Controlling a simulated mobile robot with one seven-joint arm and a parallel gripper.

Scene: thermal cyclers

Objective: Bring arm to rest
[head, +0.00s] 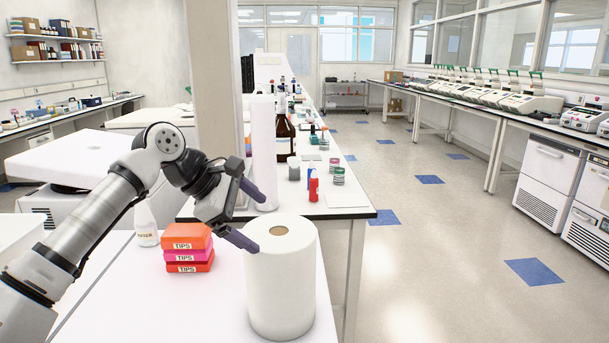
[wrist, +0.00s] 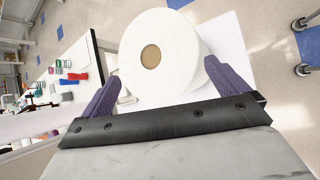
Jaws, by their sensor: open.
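My gripper (head: 250,215) is raised in front of the left bench in the head view, with its two purple fingers spread apart and nothing between them. In the wrist view my gripper (wrist: 163,90) is open, and a large white paper roll (wrist: 180,62) with a brown core shows beyond the fingers. In the head view the paper roll (head: 280,285) stands upright on the near white bench (head: 190,315). The lower finger tip overlaps the roll's upper left edge; I cannot tell whether they touch.
A stack of orange and pink TIPS boxes (head: 187,248) and a white bottle (head: 146,225) stand left of the roll. Behind are a brown bottle (head: 285,135), a red tube (head: 314,188) and another upright roll (head: 263,150). The floor (head: 430,270) to the right is clear.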

